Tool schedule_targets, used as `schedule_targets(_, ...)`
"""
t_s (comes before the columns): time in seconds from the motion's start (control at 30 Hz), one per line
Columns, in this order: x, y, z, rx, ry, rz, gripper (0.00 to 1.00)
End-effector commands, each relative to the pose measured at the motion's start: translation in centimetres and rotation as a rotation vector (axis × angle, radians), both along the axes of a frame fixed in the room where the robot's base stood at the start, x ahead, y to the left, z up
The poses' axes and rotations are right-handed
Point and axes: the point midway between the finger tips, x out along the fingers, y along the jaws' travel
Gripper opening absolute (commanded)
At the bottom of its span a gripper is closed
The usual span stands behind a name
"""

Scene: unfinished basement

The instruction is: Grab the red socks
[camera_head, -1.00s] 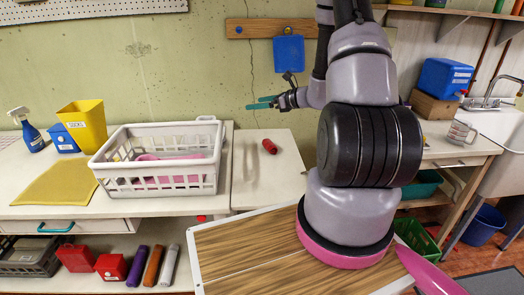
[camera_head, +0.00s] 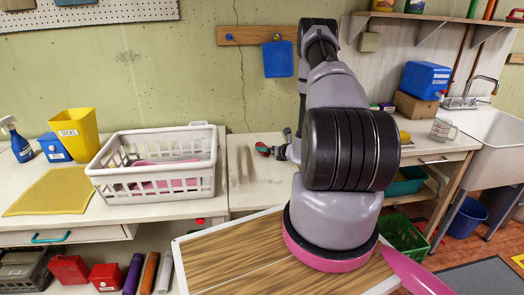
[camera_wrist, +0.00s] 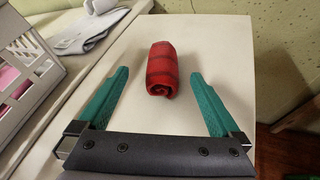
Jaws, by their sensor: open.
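The red socks (camera_wrist: 161,70) are a rolled red bundle with darker stripes, lying on the white counter. In the wrist view they sit ahead of my gripper (camera_wrist: 160,95), between and slightly beyond its two teal fingers. The fingers are spread wide and do not touch the bundle. In the head view my gripper (camera_head: 274,148) is low over the counter right of the white basket, and a bit of the red socks (camera_head: 262,148) shows beside the fingers; the rest is hidden.
A white laundry basket (camera_head: 150,186) with pink cloth stands close to the left. A yellow bin (camera_head: 75,132), blue box (camera_head: 55,148), spray bottle (camera_head: 17,141) and yellow cloth (camera_head: 52,192) are farther left. The concrete wall (camera_head: 195,70) rises behind. A sink (camera_head: 495,135) is at right.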

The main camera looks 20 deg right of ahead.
Motion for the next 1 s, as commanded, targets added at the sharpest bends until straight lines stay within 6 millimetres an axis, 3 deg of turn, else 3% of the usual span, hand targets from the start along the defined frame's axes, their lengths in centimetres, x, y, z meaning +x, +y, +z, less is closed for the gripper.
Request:
schedule_targets(0.3,4.1,0.5,-1.3,0.000,-0.002,0.002,1.00)
schedule_targets(0.63,4.8,0.6,-1.5,0.000,-0.001,0.000,1.00)
schedule_targets(0.8,4.8,0.6,-1.5,0.000,-0.001,0.001,0.35)
schedule_targets(0.87,4.8,0.6,-1.5,0.000,-0.001,0.001,0.14)
schedule_targets(1.0,4.8,0.6,-1.5,0.000,-0.001,0.001,0.14)
